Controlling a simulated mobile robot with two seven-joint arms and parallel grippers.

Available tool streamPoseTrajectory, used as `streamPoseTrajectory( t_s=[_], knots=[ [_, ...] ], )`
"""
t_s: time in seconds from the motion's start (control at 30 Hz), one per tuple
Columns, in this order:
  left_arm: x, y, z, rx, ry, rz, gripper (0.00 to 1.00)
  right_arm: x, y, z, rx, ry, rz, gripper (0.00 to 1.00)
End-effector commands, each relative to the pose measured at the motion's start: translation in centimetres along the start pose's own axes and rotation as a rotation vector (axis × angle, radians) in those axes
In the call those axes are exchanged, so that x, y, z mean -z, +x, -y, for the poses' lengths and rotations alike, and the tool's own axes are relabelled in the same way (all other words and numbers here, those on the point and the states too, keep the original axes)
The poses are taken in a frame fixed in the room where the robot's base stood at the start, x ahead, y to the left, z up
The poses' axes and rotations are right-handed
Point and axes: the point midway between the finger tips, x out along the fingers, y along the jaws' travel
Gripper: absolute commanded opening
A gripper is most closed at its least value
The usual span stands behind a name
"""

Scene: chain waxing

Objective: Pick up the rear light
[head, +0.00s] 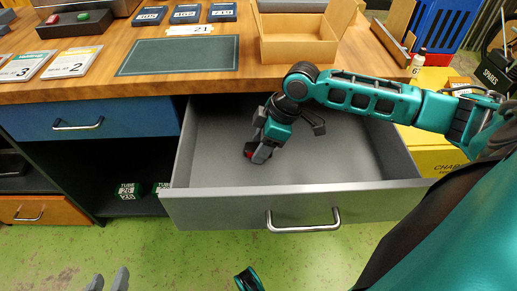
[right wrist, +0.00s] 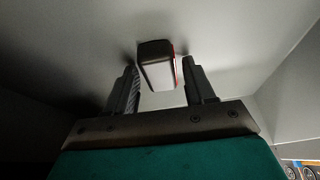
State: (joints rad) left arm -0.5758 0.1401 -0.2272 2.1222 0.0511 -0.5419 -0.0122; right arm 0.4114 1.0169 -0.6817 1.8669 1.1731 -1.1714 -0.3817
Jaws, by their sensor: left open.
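The rear light, a small block with a dark end, a pale face and a red side, lies in the open grey drawer. In the right wrist view the rear light (right wrist: 157,68) sits between the fingertips of my right gripper (right wrist: 163,82), with a gap on each side. In the head view only a bit of its red (head: 249,150) shows beside my right gripper (head: 257,151), which reaches down to the drawer floor. The right gripper is open around the light. My left gripper (head: 108,281) is open and empty at the bottom edge, in front of the drawer.
The grey drawer (head: 330,174) is otherwise empty, with walls around my right gripper. Above it, the wooden bench (head: 270,77) holds an open cardboard box (head: 295,48) and a dark mat (head: 180,55).

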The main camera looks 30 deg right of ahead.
Motion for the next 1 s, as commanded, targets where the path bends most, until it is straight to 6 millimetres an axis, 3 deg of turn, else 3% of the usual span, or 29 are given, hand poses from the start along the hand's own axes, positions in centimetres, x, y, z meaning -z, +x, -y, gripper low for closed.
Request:
streamPoseTrajectory(
  t_s=[0.5,0.77,0.87,1.0],
  knots=[
    [-0.6,0.0,0.0,0.0,0.003,0.01,0.43,-0.1,0.0,0.0,0.0,0.0,0.001,0.06],
    [-0.4,-0.1,0.1,0.001,0.003,0.01,0.43,0.1,-0.4,0.0,0.0,0.0,0.001,0.06],
    [0.1,-0.4,0.1,0.003,0.003,0.007,0.43,0.6,-1.5,-0.1,-0.002,0.0,-0.001,0.06],
    [1.1,-1.0,0.3,0.011,0.006,-0.005,0.43,1.9,-4.5,-0.1,-0.004,-0.002,-0.002,0.06]
  ],
)
